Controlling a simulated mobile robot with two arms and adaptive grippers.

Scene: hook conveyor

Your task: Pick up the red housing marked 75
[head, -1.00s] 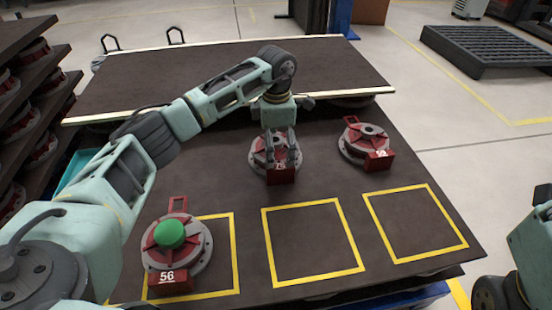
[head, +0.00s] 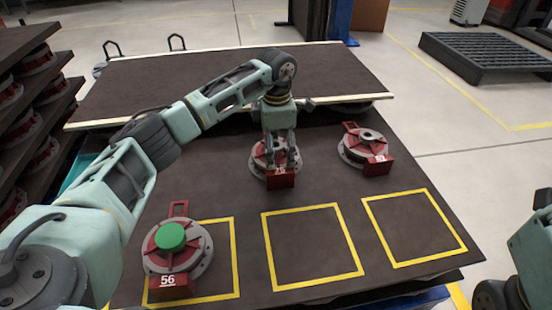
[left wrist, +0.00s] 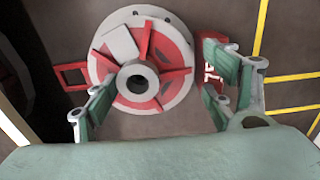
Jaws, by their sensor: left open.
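The red and grey housing marked 75 (left wrist: 165,100) lies flat on the dark table, with its red handle loop and its number block on opposite sides. In the head view the same housing (head: 258,163) is partly hidden by my left gripper (head: 282,160). My left gripper (left wrist: 168,92) is open above it in the left wrist view. One finger shows at the left side of the hub, the other near the number block. I cannot tell whether the fingers touch it. My right gripper is not in view.
A housing marked 56 (head: 190,245) with a green knob sits at the front left, over a yellow square. Another red housing (head: 350,150) lies to the right. Two yellow squares (head: 362,262) are empty. A raised dark panel (head: 190,75) stands behind, and a shelf of housings (head: 62,100) at left.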

